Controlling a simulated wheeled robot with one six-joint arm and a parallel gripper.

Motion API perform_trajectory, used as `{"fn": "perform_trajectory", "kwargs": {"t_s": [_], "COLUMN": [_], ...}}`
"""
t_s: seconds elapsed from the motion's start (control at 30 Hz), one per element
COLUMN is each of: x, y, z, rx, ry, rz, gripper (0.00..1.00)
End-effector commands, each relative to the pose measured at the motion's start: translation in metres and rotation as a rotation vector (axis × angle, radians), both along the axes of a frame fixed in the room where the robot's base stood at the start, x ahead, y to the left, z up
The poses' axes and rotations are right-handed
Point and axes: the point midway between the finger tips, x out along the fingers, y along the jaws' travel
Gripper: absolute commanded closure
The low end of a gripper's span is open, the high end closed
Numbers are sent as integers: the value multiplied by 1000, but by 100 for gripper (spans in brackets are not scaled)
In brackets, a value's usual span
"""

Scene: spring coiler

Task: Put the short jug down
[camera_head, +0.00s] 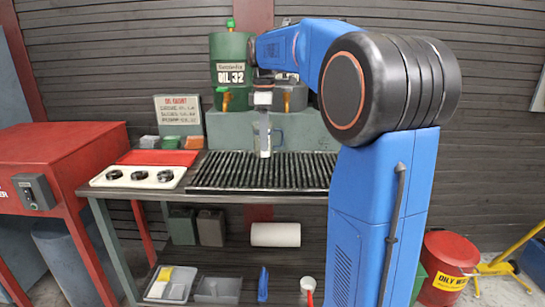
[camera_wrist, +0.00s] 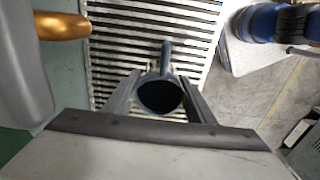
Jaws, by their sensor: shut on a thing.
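The short jug is a blue-grey vessel. In the head view the jug (camera_head: 275,138) is upright below my gripper (camera_head: 263,112), over the back part of the black slatted grate (camera_head: 250,176). In the wrist view I look down into the dark round mouth of the jug (camera_wrist: 160,97), and its handle points up the picture, away from my wrist. My gripper (camera_wrist: 160,88) is shut on the jug, one finger on each side. The slats show beyond it. I cannot tell whether its base touches the grate.
A green oil drum (camera_head: 231,60) with a brass tap (camera_head: 226,98) stands behind to the left. A white tray with three black rings (camera_head: 138,177) and a red tray (camera_head: 158,157) lie left of the grate. The grate's front is clear.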

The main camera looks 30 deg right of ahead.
Motion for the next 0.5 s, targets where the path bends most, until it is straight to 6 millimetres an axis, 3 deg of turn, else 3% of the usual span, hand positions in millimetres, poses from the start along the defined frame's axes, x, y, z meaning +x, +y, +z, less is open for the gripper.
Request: {"fn": "perform_trajectory", "kwargs": {"t_s": [0.33,0.5], "x": [-1,-1], "y": [0,0], "z": [-28,-51], "rx": [1,0], "ry": [1,2], "rz": [-1,-1], "gripper": [76,76]}}
